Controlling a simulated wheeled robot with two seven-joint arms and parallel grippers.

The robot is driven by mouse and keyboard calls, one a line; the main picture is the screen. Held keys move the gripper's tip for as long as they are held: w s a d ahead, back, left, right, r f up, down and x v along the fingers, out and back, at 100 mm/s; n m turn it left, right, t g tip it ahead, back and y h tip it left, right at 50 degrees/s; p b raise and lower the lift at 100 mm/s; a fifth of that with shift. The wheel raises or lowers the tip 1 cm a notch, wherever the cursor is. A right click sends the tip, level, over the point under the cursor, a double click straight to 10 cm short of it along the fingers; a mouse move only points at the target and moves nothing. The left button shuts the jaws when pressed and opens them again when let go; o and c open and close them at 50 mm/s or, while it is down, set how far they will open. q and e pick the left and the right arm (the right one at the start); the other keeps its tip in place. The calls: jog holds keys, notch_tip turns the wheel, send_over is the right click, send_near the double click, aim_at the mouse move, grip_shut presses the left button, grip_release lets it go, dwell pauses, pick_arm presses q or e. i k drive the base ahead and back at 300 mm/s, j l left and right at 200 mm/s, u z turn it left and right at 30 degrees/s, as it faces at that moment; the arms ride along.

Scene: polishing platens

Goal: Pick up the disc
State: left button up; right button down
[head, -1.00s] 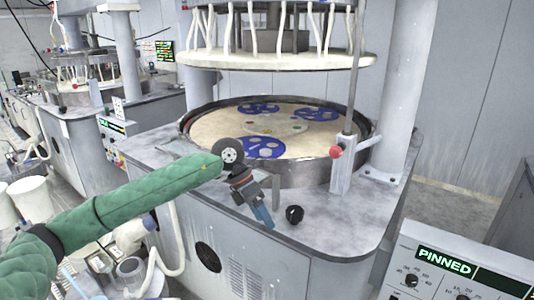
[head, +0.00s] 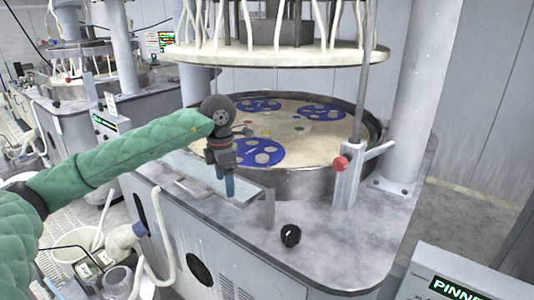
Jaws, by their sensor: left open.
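Three blue carriers lie on the beige round platen (head: 305,155): a near one (head: 240,155), a back-left one (head: 257,105) and a right one (head: 322,112). Each has round openings with grey, disc-like faces; one such grey disc (head: 262,158) shows in the near carrier. I cannot tell which disc the task means. My left gripper (head: 229,192) points down, open, with blue fingertips, in front of the platen's near-left rim. It covers part of the near carrier's left side. I see nothing between its fingers. My right gripper is out of view.
A thin raised ledge (head: 255,190) stands below the gripper. A black knob (head: 290,235) sits on the bench front (head: 340,245). A red-knobbed lever (head: 340,164) stands at the platen's right. The white upper plate (head: 290,54) with hoses hangs above the platen.

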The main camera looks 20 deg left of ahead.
aim_at(261, 158)
jog(key=i, duration=1)
